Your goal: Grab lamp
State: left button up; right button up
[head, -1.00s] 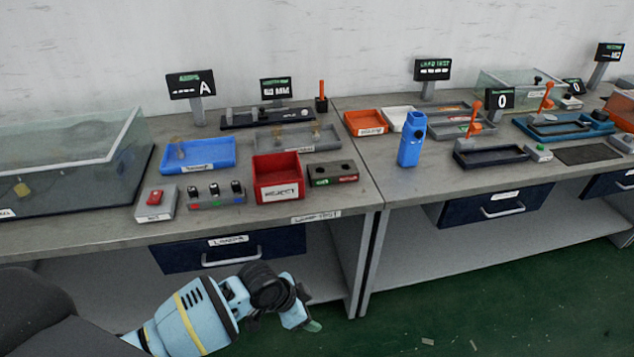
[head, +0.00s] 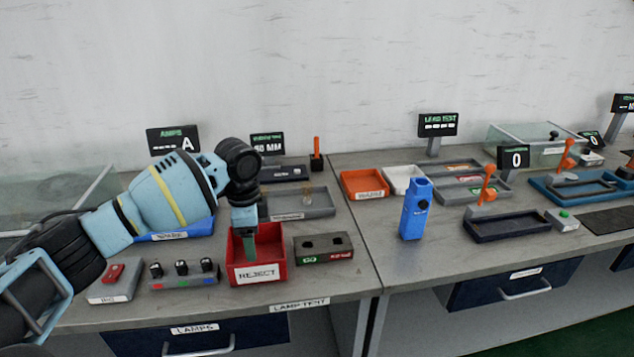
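My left gripper (head: 249,250) points down over the red REJECT box, its greenish fingertips at or inside the box opening. Whether the fingers are apart, or hold anything, is too small to tell. My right gripper is not in view.
The red REJECT box (head: 257,273) stands beside a dark two-hole block (head: 323,247). A switch block (head: 183,275) and a red-button box (head: 114,281) sit at the front left. A blue upright device (head: 414,212) stands on the right table. The tabletop between has free room.

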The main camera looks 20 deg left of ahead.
aim_at(306, 188)
jog(key=i, duration=1.05)
